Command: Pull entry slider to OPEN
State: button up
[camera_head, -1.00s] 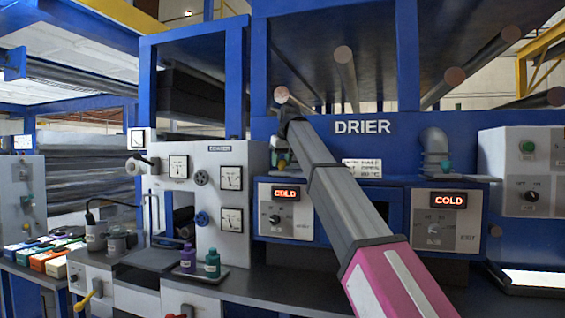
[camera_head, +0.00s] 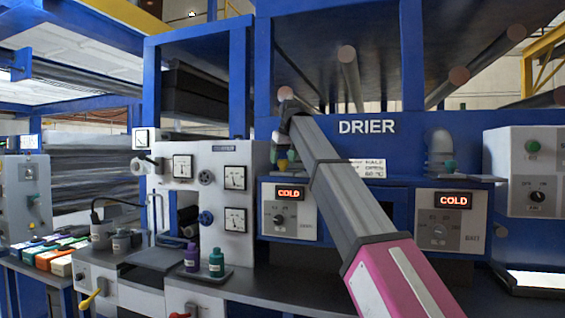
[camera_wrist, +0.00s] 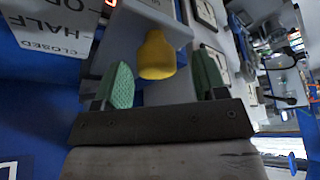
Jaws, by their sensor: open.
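A yellow knob (camera_wrist: 157,55), which appears to be the entry slider's handle, sits between the green finger pads of my gripper (camera_wrist: 163,62) in the wrist view. My gripper is open, with gaps on both sides of the knob. A white label (camera_wrist: 50,32) at the left reads CLOSED, HALF and a partly cut-off OPEN. In the head view my arm reaches to the left side of the blue drier (camera_head: 343,128), and my gripper (camera_head: 281,152) is small there. The slider's track and its exact position are hard to make out.
The entry panel (camera_head: 305,222) and exit panel (camera_head: 452,236) both show COLD. A gauge cabinet (camera_head: 205,225) stands left of the drier. Purple (camera_head: 192,258) and teal (camera_head: 216,264) bottles stand on the counter below. Coloured boxes (camera_head: 60,263) lie at far left.

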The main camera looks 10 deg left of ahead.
jog(key=v, duration=0.9)
jog(key=shift+s+r, duration=0.15)
jog(key=shift+s, duration=0.05)
